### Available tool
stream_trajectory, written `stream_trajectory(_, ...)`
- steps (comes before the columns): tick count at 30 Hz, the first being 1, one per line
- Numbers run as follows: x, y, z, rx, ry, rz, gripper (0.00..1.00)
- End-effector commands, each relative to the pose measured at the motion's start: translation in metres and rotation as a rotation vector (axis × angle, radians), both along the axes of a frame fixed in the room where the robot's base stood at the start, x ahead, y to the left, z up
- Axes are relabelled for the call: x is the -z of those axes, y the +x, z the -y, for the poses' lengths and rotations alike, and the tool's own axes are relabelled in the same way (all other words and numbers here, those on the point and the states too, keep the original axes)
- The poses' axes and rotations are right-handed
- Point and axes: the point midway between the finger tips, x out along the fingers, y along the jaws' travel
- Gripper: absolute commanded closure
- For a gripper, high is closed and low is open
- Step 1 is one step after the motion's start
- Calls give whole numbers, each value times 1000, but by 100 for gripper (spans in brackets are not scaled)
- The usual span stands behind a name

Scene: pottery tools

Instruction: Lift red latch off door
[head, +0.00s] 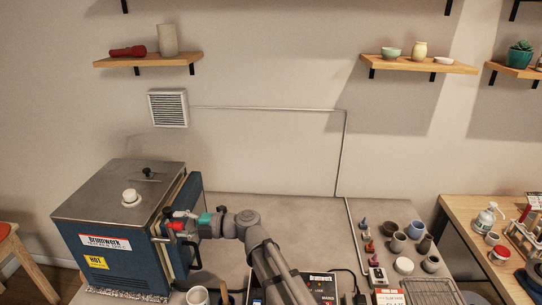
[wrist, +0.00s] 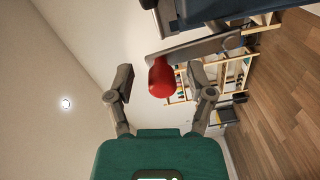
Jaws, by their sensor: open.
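The red latch (wrist: 161,76) shows in the wrist view as a rounded red grip on a grey metal bar (wrist: 195,46). My gripper (wrist: 160,84) is open, with one finger on each side of the red grip and a visible gap on both sides. In the head view the red latch (head: 177,226) is a small red spot at the front edge of the blue kiln (head: 118,262), partly hidden by my gripper (head: 173,221). The blue kiln door (head: 190,215) stands along the kiln's right side.
A mug (head: 198,295) stands near the kiln's front right. Several small pots (head: 398,242) stand on the bench at right. The bench's back middle (head: 280,212) is clear.

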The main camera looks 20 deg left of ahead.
Motion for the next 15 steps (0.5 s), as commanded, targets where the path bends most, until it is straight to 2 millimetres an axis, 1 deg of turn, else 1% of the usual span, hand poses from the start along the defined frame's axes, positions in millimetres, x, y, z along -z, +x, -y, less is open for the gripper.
stream_trajectory(5,1,1,1,2,-6,-7,31)
stream_trajectory(8,3,4,6,8,-26,-25,31)
stream_trajectory(11,8,10,15,19,-61,-60,31)
stream_trajectory(15,20,22,36,50,-143,-143,31)
